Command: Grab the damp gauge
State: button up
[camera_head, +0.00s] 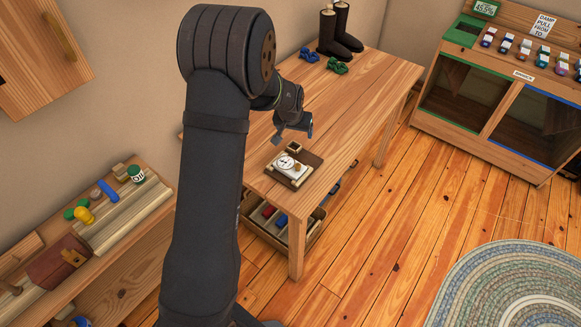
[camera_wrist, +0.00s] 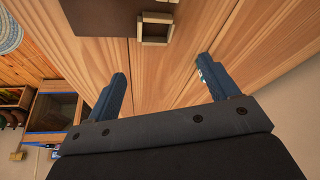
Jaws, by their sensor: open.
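A white round dial (camera_head: 286,161) lies on a pale block on a dark brown mat (camera_head: 309,174) at the near part of the wooden table. A green-framed display reading about 45.5% (camera_head: 485,8) stands on the cabinet at the back right. I cannot tell for certain which is the damp gauge. My gripper (camera_head: 293,135) is open and empty above the table, just beyond the mat. In the wrist view my gripper's fingers (camera_wrist: 162,68) are apart over bare wood. The mat (camera_wrist: 108,14) shows at the top edge; the dial is not in that view.
A small square wooden box (camera_head: 295,147) stands at the mat's far edge and also shows in the wrist view (camera_wrist: 156,28). Dark boots (camera_head: 340,30) and green and blue items occupy the table's far end. The table (camera_head: 345,100) is clear between.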

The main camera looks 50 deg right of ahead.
jog(key=s+a+r+n+g+y, duration=0.1)
jog(key=s+a+r+n+y, duration=0.1)
jog(key=a+r+n, duration=0.35)
jog(key=s+a+r+n+g+y, duration=0.1)
jog(key=s+a+r+n+y, duration=0.15)
jog(key=r+n, duration=0.5)
send_over(290, 165)
jog(key=shift+h, duration=0.25)
jog(key=f, duration=1.2)
jog(key=shift+w+f, duration=0.25)
jog(key=shift+f, duration=0.1)
jog(key=shift+s+f, duration=0.2)
jog(key=shift+f, duration=2.5)
jog(key=shift+c, duration=0.4)
jog(key=c, duration=1.1)
